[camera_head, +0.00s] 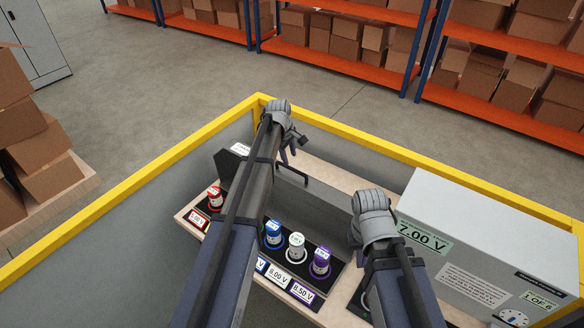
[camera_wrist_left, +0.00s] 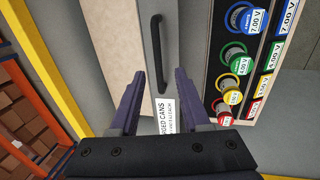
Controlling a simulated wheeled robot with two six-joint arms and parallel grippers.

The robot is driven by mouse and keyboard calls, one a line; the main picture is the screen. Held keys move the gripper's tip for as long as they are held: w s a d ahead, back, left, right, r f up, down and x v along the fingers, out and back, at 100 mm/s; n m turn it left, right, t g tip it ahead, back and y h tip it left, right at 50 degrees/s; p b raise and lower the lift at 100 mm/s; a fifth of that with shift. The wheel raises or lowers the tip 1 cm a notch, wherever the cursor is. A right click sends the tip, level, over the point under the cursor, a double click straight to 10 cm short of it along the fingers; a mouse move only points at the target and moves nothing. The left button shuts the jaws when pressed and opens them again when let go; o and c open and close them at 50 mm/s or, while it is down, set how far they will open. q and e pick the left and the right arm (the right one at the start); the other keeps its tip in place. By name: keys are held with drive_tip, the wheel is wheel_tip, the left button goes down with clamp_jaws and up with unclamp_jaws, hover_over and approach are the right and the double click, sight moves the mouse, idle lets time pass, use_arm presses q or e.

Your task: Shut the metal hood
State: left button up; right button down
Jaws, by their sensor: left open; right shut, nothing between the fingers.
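The grey metal hood (camera_head: 325,208) stands raised behind the row of cans, which are uncovered in front of it. Its black bar handle (camera_head: 293,173) is on the far side; in the left wrist view the handle (camera_wrist_left: 156,50) runs lengthwise on the grey face. My left gripper (camera_head: 288,151) is open at the hood's far side. In the left wrist view its two purple fingers (camera_wrist_left: 160,76) straddle the line of the handle, with nothing held; contact cannot be told. My right gripper (camera_head: 357,240) is shut and empty beside the hood's right end, its fingers mostly hidden.
Coloured cans with voltage labels, such as a purple can (camera_head: 320,262), stand in front of the hood. A grey box (camera_head: 450,235) reading 7.00 V stands at right. A yellow-topped barrier (camera_head: 345,130) surrounds the table. Orange shelves with cartons stand beyond.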

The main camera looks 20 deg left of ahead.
sight(293, 170)
use_arm(q)
drive_tip(key=b+x, duration=0.6)
drive_tip(key=x, duration=0.1)
clamp_jaws()
idle(0.4)
drive_tip(key=shift+s, duration=0.15)
idle(0.9)
